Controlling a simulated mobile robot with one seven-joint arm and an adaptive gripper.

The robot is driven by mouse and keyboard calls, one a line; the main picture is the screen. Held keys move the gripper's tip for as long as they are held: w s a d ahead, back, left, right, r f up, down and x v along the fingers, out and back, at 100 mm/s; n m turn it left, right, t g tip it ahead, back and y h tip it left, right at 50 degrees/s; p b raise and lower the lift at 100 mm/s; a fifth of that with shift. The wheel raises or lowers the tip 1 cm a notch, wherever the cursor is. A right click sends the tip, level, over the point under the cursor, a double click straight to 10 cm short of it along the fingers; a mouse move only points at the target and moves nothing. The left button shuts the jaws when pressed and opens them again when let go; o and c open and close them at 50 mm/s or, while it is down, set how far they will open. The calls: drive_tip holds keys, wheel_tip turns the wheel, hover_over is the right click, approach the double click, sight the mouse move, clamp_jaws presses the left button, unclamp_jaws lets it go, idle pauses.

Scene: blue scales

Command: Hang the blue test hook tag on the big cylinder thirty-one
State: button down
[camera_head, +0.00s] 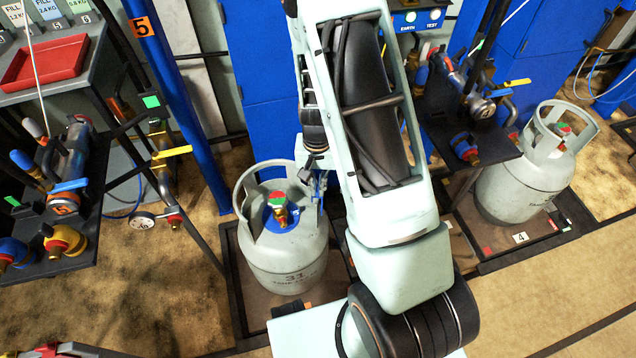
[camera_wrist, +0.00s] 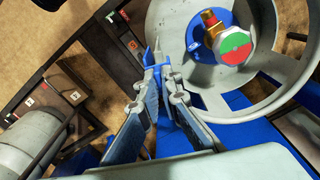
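Big cylinder thirty-one (camera_head: 286,258) is a grey gas bottle marked 31, standing upright with an open collar around a brass valve with a green and red cap. The collar (camera_wrist: 274,35) and valve cap also show in the wrist view. My gripper (camera_wrist: 158,78) is beside the collar's rim, its two fingers close together on a blue piece, which looks like the blue test hook tag (camera_wrist: 151,57). The tag's upper part is at the rim's outer side; I cannot tell whether it is hooked over it. In the head view my arm partly hides the gripper (camera_head: 316,168).
Another grey cylinder (camera_head: 527,180) stands at the right on a platform marked 4. Dark shelves with valves (camera_head: 62,170) and a red tray (camera_head: 44,62) are at the left. A blue post (camera_head: 178,100) marked 5 rises behind.

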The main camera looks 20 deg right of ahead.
drive_tip(key=shift+w+r, duration=0.1)
drive_tip(key=c, duration=2.1)
unclamp_jaws()
drive_tip(key=shift+d, duration=0.1)
drive_tip(key=shift+r, duration=0.15)
drive_tip(key=shift+r+p, duration=2.9)
drive_tip(key=shift+r, duration=0.8)
